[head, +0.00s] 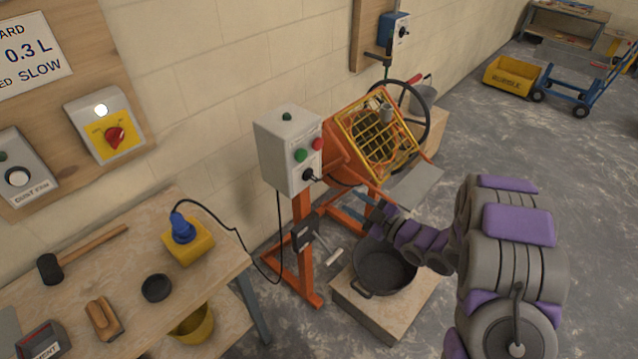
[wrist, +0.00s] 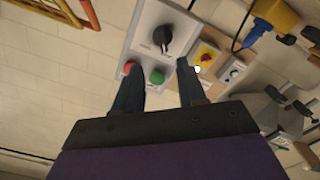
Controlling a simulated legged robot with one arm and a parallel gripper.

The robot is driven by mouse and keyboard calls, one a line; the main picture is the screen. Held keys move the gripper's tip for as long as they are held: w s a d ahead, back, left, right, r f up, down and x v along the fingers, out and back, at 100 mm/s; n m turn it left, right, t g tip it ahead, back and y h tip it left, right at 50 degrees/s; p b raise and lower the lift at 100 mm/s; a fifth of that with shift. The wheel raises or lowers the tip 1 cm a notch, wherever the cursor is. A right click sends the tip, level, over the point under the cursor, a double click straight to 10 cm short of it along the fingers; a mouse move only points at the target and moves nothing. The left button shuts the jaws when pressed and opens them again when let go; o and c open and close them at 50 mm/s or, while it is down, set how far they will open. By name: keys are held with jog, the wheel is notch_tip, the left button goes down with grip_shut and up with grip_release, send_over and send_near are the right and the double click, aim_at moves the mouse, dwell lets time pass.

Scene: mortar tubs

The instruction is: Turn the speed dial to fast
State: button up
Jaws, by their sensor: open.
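The speed dial appears to be the black knob (head: 308,174) low on the front of the grey control box (head: 284,152). In the wrist view the black knob (wrist: 163,37) shows larger, just beyond my fingertips, with the red button (wrist: 129,68) and green button (wrist: 157,77) nearer. Its markings are too small to read. My gripper (head: 366,208) is open and empty, to the right of and below the box. In the wrist view my gripper (wrist: 158,64) has its two dark fingers spread, apart from the knob.
The orange mixer with its yellow guard (head: 378,135) stands right of the box. A black tub (head: 382,268) sits on a wooden block below my gripper. A cable hangs from the box toward the workbench (head: 120,255).

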aim_at(316, 180)
jog(key=b+x, duration=0.1)
jog(key=x, duration=1)
jog(key=shift+a+f+b, duration=0.15)
jog(key=shift+a+b, duration=0.25)
jog(key=shift+a, duration=0.05)
jog(key=shift+w+a, duration=0.35)
jog(key=shift+w, duration=0.2)
jog(key=shift+a, duration=0.2)
jog(key=shift+a, duration=0.1)
jog(key=shift+c, duration=0.2)
jog(key=shift+a, duration=0.1)
jog(key=shift+c, duration=0.8)
grip_shut()
